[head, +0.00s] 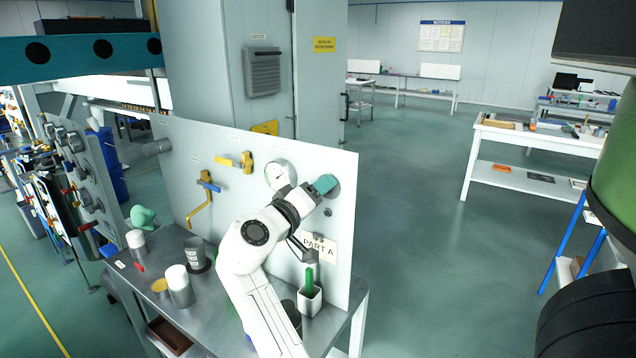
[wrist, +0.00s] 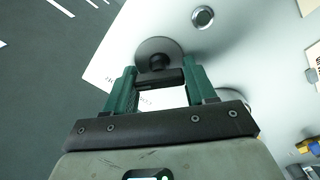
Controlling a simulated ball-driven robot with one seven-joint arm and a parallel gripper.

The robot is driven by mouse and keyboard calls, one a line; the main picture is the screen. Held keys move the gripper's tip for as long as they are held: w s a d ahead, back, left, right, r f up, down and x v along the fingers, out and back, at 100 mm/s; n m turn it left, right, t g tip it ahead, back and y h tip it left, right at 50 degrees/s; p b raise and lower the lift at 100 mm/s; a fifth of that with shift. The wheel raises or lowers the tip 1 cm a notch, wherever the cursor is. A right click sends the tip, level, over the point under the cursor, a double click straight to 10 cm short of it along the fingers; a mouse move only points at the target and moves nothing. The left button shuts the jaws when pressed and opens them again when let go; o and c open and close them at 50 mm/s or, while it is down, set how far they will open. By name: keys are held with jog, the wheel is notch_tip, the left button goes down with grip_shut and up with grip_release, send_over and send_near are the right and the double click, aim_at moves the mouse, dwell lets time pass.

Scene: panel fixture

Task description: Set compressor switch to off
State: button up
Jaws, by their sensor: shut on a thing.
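The compressor switch (wrist: 156,46) is a dark round plate with a black knob on the pale panel, seen in the wrist view. In the head view, part of its round plate (head: 336,188) shows at the panel's upper right, mostly hidden by my gripper (head: 324,184). In the wrist view, the green fingers of my gripper (wrist: 158,76) stand on both sides of the black knob and are shut on it.
A PART A sign (head: 319,247) hangs below the switch. A white cup (head: 310,300) with a green item stands on the bench. Open floor lies right.

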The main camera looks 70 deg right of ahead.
jog(key=n+p, duration=0.4)
jog(key=n, duration=0.1)
jog(key=shift+w, duration=0.1)
jog(key=shift+f+n+p, duration=0.1)
jog(key=shift+n+p, duration=1.1)
jog(key=shift+n, duration=0.1)
jog(key=shift+f, duration=0.1)
jog(key=o, duration=1)
jog(key=shift+c, duration=0.2)
jog(key=b+v, duration=0.2)
jog(key=v, duration=0.8)
jog(key=shift+a+b, duration=0.4)
